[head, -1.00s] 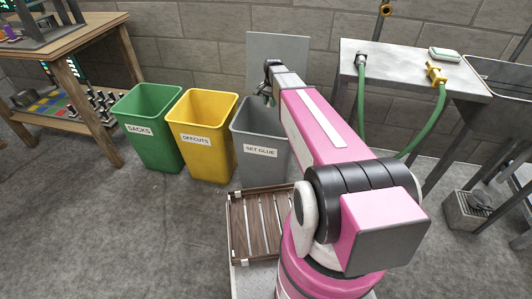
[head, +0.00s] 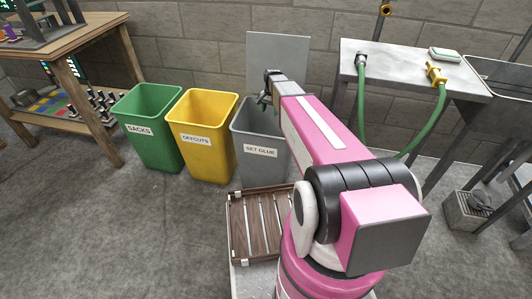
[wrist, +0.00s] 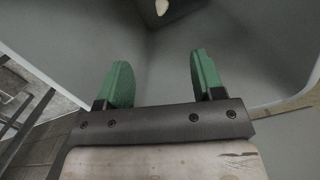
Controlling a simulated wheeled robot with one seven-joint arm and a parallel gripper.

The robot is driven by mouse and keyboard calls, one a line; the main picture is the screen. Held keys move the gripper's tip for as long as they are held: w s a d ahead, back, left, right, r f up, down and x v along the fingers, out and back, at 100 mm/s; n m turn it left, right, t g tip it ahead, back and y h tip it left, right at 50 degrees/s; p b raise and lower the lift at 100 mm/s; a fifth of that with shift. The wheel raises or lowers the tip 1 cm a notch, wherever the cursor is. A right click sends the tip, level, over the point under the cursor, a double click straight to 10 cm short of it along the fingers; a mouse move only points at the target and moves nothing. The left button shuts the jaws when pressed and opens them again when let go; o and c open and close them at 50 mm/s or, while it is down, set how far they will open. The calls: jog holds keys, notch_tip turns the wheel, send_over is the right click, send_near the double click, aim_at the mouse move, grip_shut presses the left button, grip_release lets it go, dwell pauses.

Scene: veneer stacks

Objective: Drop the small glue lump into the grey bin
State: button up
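The grey bin (head: 260,157), labelled "SET GLUE", stands at the right end of a row of bins. My gripper (head: 264,98) is over its opening. In the wrist view my gripper (wrist: 158,75) has its two green fingers wide apart with nothing between them, and the bin's grey inner walls (wrist: 240,50) surround them. A small cream lump (wrist: 161,7) shows at the top edge of the wrist view, beyond the fingers and apart from them, inside the bin. I cannot tell whether it is lying still or falling. The lump is hidden in the head view.
A yellow bin (head: 205,155) labelled "OFFCUTS" and a green bin (head: 152,145) stand to the left. A slatted wooden tray (head: 236,225) is in front of the grey bin. A metal table (head: 408,72) with green hoses stands to the right. A grey panel (head: 290,55) rises behind.

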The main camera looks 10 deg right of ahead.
notch_tip(320, 180, up, 11)
jog(key=w, duration=0.1)
jog(key=shift+d+f, duration=0.15)
jog(key=shift+d, duration=0.25)
dwell(0.4)
jog(key=s+f+n, duration=0.3)
jog(key=s+n, duration=0.1)
jog(key=s, duration=0.9)
jog(key=s+f+n+t, duration=0.1)
jog(key=s+f+n, duration=0.2)
jog(key=s, duration=1)
jog(key=shift+s+a+n+h, duration=0.2)
jog(key=shift+a+n+h, duration=0.15)
jog(key=shift+n+h, duration=0.05)
jog(key=shift+s, duration=0.1)
